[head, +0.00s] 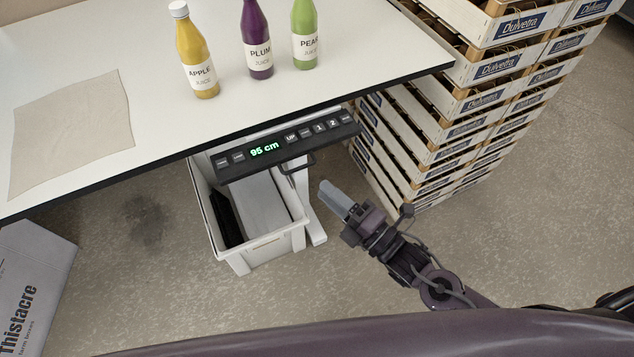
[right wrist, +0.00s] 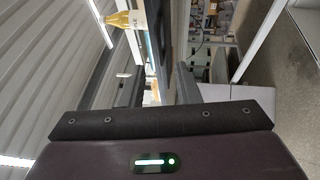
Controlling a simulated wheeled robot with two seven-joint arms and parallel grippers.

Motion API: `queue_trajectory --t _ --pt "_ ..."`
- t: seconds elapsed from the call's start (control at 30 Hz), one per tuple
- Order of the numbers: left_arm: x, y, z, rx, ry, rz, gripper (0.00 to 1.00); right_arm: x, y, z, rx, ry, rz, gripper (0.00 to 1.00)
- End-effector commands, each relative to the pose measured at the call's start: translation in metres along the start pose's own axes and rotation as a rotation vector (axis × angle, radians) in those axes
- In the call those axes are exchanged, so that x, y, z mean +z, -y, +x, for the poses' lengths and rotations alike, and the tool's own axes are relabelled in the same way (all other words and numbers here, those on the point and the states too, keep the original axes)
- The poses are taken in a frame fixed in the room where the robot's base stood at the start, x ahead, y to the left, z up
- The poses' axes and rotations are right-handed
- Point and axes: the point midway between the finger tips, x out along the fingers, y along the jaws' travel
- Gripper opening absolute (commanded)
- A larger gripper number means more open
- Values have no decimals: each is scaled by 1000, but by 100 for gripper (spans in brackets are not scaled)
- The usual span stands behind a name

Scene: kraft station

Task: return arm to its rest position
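My right gripper (head: 335,199) is in the head view, in front of the table's front edge and below the level of its top. Its fingers lie close together in that view and point up and left. In the right wrist view the two fingers (right wrist: 198,85) stand apart with a gap between them, and nothing is held there. My left gripper is not in view.
The white table (head: 150,50) holds yellow, purple and green juice bottles (head: 258,40) and a beige cloth (head: 70,125). A control panel (head: 285,140) reads 95 cm. A white bin (head: 250,246) stands below, crates (head: 470,105) right, a cardboard box (head: 35,275) left.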

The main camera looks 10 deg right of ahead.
Motion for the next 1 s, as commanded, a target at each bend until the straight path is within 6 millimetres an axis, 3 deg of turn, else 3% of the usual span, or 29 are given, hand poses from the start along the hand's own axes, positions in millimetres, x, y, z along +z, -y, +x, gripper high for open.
queue_trajectory --t 0.7,0.77,0.87,1.0 --pt "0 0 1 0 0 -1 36 3 5 -8 -13 8 9 30" --pt "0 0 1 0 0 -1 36 9 18 -10 -41 27 33 30" --pt "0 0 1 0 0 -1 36 29 60 -19 -135 94 114 30" --pt "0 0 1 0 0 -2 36 64 150 -55 -326 269 319 30"
